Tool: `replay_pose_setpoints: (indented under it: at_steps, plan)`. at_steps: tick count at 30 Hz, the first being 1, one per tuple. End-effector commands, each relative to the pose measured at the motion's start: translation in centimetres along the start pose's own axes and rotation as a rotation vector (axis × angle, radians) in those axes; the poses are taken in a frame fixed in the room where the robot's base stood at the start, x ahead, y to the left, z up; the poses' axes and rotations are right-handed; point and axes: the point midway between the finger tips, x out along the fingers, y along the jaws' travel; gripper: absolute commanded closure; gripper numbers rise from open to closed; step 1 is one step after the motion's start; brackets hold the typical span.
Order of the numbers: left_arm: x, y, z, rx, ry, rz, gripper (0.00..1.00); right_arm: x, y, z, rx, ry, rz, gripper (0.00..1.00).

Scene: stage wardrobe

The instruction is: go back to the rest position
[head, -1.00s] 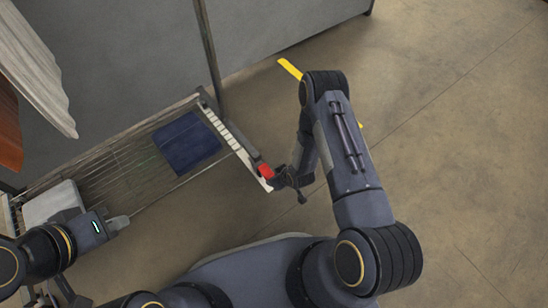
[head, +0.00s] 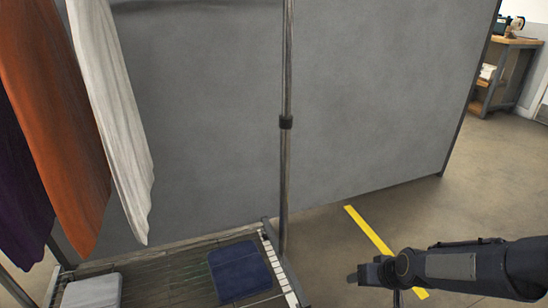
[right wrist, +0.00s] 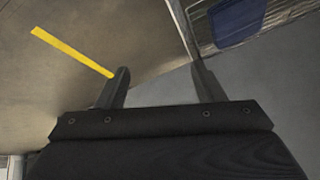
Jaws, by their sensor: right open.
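My right gripper (head: 360,275) is at the lower right of the head view, small and dark, at the end of my arm reaching in from the right. It is apart from the rack's end, over the floor. The right wrist view shows its two fingers (right wrist: 160,70) spread with nothing between them. My left gripper is not in either view.
A clothes rack with a metal pole (head: 287,170) stands at the left. Its slatted shelf holds a folded blue cloth (head: 240,270) and a white item (head: 92,291). White (head: 115,130) and orange (head: 55,120) garments hang above. A grey partition (head: 380,90) stands behind. Floor at right is open.

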Motion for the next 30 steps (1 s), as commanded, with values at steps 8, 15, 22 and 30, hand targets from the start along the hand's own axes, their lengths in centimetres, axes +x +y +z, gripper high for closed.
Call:
replay_pose_setpoints:
  at_steps: [8,15,22,30]
  plan:
    - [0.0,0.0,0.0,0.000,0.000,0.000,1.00,-13.0,-2.6,3.9,0.095,0.013,-0.071,0.38]
    - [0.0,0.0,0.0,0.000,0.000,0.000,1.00,-18.4,-4.4,8.9,0.128,0.003,-0.113,0.38]
    - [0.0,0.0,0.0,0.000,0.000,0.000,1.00,-20.9,-5.6,12.7,0.143,-0.002,-0.137,0.38]
    - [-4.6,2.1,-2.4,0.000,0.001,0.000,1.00,-26.1,-6.9,11.0,0.145,-0.009,-0.141,0.38]
